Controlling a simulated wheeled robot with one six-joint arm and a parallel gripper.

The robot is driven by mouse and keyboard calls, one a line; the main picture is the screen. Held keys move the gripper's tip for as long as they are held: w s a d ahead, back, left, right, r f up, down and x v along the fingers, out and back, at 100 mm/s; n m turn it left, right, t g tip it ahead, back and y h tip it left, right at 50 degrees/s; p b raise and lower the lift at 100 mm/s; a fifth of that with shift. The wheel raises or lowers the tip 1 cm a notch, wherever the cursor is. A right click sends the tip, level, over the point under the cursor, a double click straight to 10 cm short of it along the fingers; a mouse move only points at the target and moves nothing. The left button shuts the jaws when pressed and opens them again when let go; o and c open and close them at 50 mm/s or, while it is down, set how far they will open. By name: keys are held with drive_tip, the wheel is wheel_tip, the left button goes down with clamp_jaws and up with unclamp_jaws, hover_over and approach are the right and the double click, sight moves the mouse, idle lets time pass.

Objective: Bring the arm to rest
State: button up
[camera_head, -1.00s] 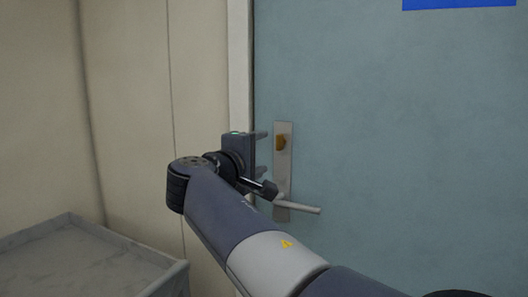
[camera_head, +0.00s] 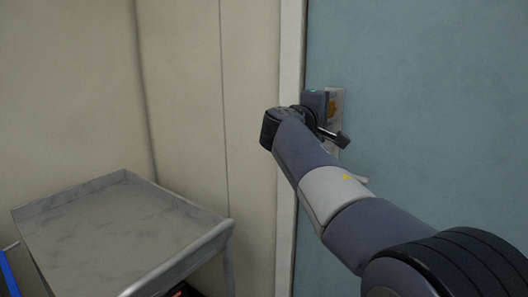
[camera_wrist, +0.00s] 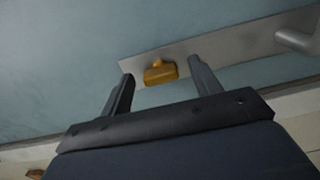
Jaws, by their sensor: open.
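My gripper (camera_wrist: 160,88) is open and empty in the wrist view, its two fingers apart. Between and beyond the fingertips is a brass-coloured lock knob (camera_wrist: 160,72) on a metal door plate (camera_wrist: 230,48). Whether the fingers touch the plate cannot be told. In the head view my arm reaches forward to the blue-grey door (camera_head: 430,90).
A grey tray-topped cart (camera_head: 120,240) stands at the lower left, apart from my arm. A beige wall (camera_head: 190,80) and pale door frame (camera_head: 290,100) lie left of the door. A blue edge (camera_head: 8,275) and a dark item (camera_head: 182,290) show low at the left.

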drive_tip(key=shift+w+d, duration=0.3)
drive_tip(key=shift+w, duration=0.1)
drive_tip(key=shift+f, duration=0.1)
drive_tip(key=v, duration=1.1)
drive_tip(key=w+d+n+p, duration=0.4)
drive_tip(key=w+n+p, duration=0.3)
drive_tip(key=n+p, duration=1.1)
drive_tip(key=shift+w+d+r+p, duration=0.2)
drive_tip(key=shift+d+r+p, duration=0.15)
drive_tip(key=shift+p, duration=1.75)
